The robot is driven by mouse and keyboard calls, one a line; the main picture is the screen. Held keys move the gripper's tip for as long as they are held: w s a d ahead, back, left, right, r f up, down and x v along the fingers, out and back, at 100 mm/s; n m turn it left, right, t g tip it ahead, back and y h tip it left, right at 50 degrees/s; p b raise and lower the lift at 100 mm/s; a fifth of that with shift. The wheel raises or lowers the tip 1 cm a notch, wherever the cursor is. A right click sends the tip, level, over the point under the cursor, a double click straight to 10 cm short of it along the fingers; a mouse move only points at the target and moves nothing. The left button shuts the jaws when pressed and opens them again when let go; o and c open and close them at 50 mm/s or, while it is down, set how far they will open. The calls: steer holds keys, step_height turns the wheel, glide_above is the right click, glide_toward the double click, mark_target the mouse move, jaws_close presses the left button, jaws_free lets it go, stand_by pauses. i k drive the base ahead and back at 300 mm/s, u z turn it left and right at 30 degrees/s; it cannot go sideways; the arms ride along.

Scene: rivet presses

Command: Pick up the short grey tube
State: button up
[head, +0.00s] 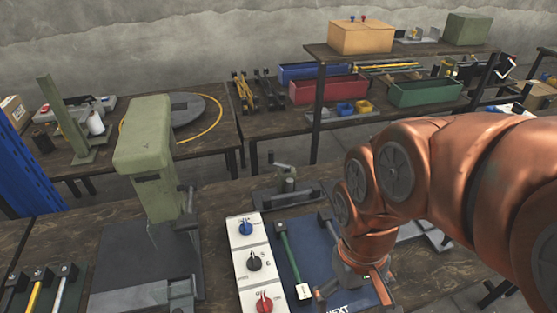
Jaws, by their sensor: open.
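My gripper (352,290) points down over the blue mat (318,262) marked "NEXT" at the lower middle of the head view. Its fingers are apart, and no object shows between them. A short grey bar with a dark block end (327,220) lies on the mat just behind the gripper; the orange wrist hides its near part. It may be the short grey tube, but I cannot tell for certain. A green rod (290,256) with a dark block end and a white tag lies to the left of the gripper on the same mat.
A green press (150,165) stands further left. A yellow-handled tool (35,293) lies at bottom left. A small dark fixture (287,185) stands behind the mat. Back tables hold coloured bins.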

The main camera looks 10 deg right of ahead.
mark_target(315, 190)
steer(key=u, duration=2.9)
steer(key=k, duration=1.25)
steer(key=z, duration=0.95)
